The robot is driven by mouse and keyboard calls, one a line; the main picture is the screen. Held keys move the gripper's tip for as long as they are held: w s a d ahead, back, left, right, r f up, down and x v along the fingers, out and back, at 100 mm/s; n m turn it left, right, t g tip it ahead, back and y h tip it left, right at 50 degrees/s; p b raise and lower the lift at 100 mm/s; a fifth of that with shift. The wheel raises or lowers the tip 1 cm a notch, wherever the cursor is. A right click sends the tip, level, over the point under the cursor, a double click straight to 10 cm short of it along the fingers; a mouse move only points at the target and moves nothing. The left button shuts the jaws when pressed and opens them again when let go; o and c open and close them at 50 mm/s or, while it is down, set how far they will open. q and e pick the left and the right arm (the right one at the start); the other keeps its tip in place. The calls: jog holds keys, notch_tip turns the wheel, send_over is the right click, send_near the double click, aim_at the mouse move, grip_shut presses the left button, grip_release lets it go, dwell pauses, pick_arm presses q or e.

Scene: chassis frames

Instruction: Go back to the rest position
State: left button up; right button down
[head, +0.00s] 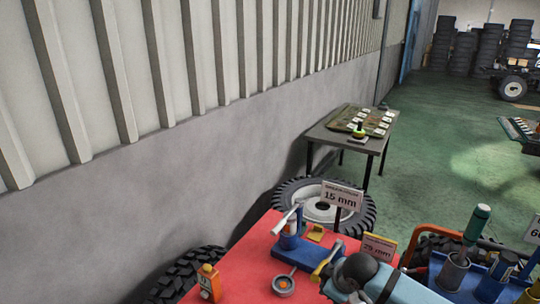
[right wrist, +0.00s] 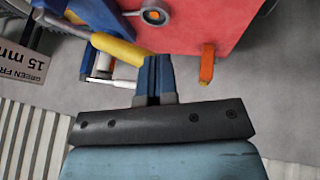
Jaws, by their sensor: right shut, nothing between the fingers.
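My right gripper (right wrist: 153,62) has blue fingers closed together with nothing between them. In the right wrist view it is beside a yellow-handled tool (right wrist: 115,49) and near the edge of the red tabletop (right wrist: 185,35). I cannot tell whether it touches the tool. In the head view a light-blue and black arm part of mine covers the lower middle of the red tabletop (head: 245,268), and the fingers are not clearly seen there. My left gripper is not in view.
A "15 mm" sign (head: 342,196), a "25 mm" sign (head: 379,248), a blue tool holder (head: 300,254) and an orange block (head: 209,283) stand close by on the tabletop. Tyres (head: 362,213) lie behind it. A grey table (head: 327,134) stands by the wall; green floor is open at right.

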jog(key=s+a+f+m+t+y, duration=0.1)
jog(key=s+a+f+m+y, duration=0.1)
jog(key=s+a+f, duration=0.4)
jog(key=s+d+f+m+t, duration=0.2)
jog(key=s+d+f+m, duration=0.1)
jog(key=s, duration=0.7)
jog(key=s+d+f+m+t+h, duration=0.1)
jog(key=s+d+f+m+t, duration=0.1)
jog(key=s, duration=0.8)
jog(key=d+f+m, duration=0.1)
jog(key=d+f, duration=0.1)
jog(key=d, duration=0.1)
jog(key=shift+s+t+h, duration=0.3)
jog(key=shift+s, duration=0.1)
jog(key=shift+a, duration=0.1)
